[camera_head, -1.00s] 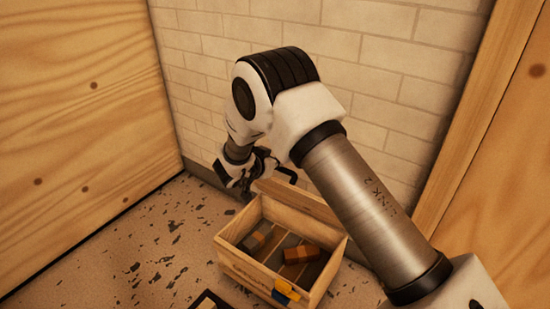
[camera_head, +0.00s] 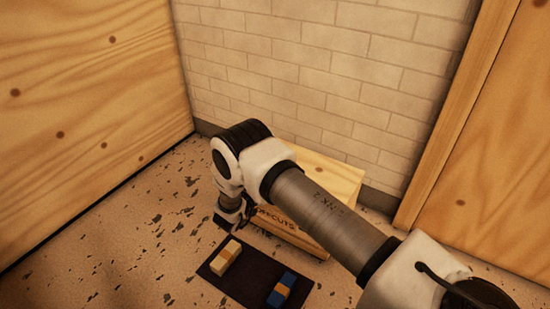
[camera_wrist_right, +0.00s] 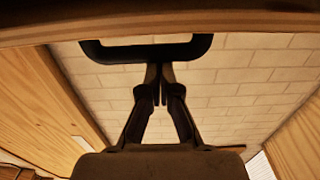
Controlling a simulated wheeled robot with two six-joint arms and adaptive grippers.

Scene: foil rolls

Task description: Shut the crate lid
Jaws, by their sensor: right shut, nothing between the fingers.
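The wooden crate (camera_head: 310,244) stands on the floor by the brick wall, with dark lettering on its front. Its pale wooden lid (camera_head: 330,170) now spans the top, partly behind my right arm. I cannot tell if the lid lies flush, and the crate's inside is hidden. My right gripper (camera_head: 233,214) is low at the crate's front left; its fingertips are hard to make out there. In the right wrist view, the right gripper (camera_wrist_right: 160,73) is shut and empty, its tips at a dark handle loop (camera_wrist_right: 145,52) below a wooden edge. My left gripper is out of view.
A dark mat (camera_head: 245,283) lies in front of the crate with a tan banded block (camera_head: 226,256) and a blue block with an orange band (camera_head: 283,288). Wooden panels stand left (camera_head: 90,110) and right (camera_head: 500,150). Speckled floor is clear to the left.

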